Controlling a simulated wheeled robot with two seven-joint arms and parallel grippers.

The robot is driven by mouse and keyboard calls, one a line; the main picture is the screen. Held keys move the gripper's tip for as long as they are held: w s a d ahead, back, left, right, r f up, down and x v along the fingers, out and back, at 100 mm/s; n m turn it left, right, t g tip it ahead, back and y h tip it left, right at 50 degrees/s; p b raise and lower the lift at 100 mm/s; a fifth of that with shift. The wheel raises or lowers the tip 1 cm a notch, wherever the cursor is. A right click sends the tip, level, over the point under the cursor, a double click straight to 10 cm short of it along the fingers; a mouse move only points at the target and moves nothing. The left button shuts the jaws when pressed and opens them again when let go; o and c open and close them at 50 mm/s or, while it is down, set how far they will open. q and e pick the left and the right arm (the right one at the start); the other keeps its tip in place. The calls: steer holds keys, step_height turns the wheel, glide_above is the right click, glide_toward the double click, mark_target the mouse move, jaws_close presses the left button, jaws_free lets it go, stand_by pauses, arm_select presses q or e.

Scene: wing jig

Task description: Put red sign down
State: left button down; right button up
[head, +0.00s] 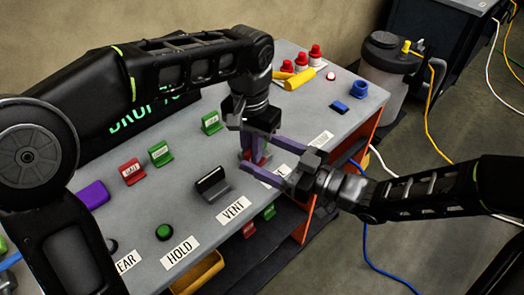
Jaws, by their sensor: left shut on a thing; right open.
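My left gripper (255,148) points down over the right half of the grey table. It is shut on a red sign (263,160), which is mostly hidden by the fingers of both grippers. The sign is at or just above the table top; I cannot tell if it touches. My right gripper (256,154) comes in from the right with its purple fingers apart, close around the same spot. Another red sign (131,172) stands on the table at left, beside a green sign (160,153); a second green sign (211,123) stands further back.
The grey table (130,215) carries a black switch block (212,184), a green button (165,232) and labels such as VENT (233,209). Red-capped items (301,60), yellow cylinders (298,79) and blue parts (360,89) stand at the back right. Cables lie on the floor.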

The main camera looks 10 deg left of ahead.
steer(key=shift+w+a, duration=0.15)
steer(key=shift+a, duration=0.2)
steer(key=shift+c, duration=0.2)
steer(key=c, duration=1.4)
arm_select(q)
steer(key=c, duration=1.4)
jaws_free()
